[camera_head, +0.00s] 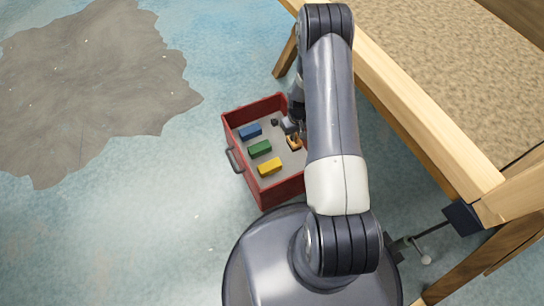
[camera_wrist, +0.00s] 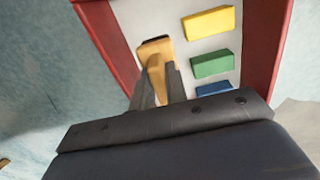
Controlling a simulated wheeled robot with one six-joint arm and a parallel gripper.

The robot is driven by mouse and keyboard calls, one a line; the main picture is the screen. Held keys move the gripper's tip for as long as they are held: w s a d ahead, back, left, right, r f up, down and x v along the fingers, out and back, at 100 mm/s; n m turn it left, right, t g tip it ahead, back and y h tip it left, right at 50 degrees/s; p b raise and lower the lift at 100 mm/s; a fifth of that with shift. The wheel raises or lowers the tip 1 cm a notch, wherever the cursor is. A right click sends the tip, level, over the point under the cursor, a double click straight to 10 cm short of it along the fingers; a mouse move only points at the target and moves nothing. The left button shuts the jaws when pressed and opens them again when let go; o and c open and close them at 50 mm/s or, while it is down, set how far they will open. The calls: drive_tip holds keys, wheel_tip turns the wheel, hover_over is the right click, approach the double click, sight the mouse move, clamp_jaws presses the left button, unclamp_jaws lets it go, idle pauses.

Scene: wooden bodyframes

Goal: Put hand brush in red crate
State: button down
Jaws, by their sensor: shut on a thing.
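The red crate (camera_head: 284,191) stands on the floor, open at the top, with a pale inside. Its red wall also shows in the wrist view (camera_wrist: 107,38). My gripper (camera_wrist: 161,78) is shut on the hand brush (camera_wrist: 157,50), a tan wooden piece with a dark end, between its two dark fingers. In the head view the hand brush (camera_head: 294,144) shows small and tan over the right part of the crate's inside. My arm partly hides the crate's right side. Whether the brush touches the crate's bottom I cannot tell.
In the crate lie a blue block (camera_head: 250,131), a green block (camera_head: 260,148) and a yellow block (camera_head: 269,167), left of the brush in the head view. A wooden frame (camera_head: 430,130) stands close on the right. The floor to the left is clear, with a grey patch (camera_head: 90,85).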

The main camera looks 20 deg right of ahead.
drive_tip(key=f, duration=0.1)
drive_tip(key=f+b, duration=0.1)
drive_tip(key=d+f+b, duration=0.1)
drive_tip(key=shift+w+f, duration=0.25)
drive_tip(key=shift+f, duration=0.05)
drive_tip(key=b, duration=0.3)
hover_over(294, 160)
wheel_tip(294, 160, down, 9)
drive_tip(key=shift+f, duration=0.15)
drive_tip(key=shift+f, duration=0.1)
drive_tip(key=shift+f+b, duration=0.15)
drive_tip(key=shift+b, duration=0.15)
drive_tip(key=c, duration=1.4)
unclamp_jaws()
drive_tip(key=shift+r, duration=0.2)
wheel_tip(294, 160, up, 12)
drive_tip(key=p, duration=0.4)
drive_tip(key=shift+p, duration=0.35)
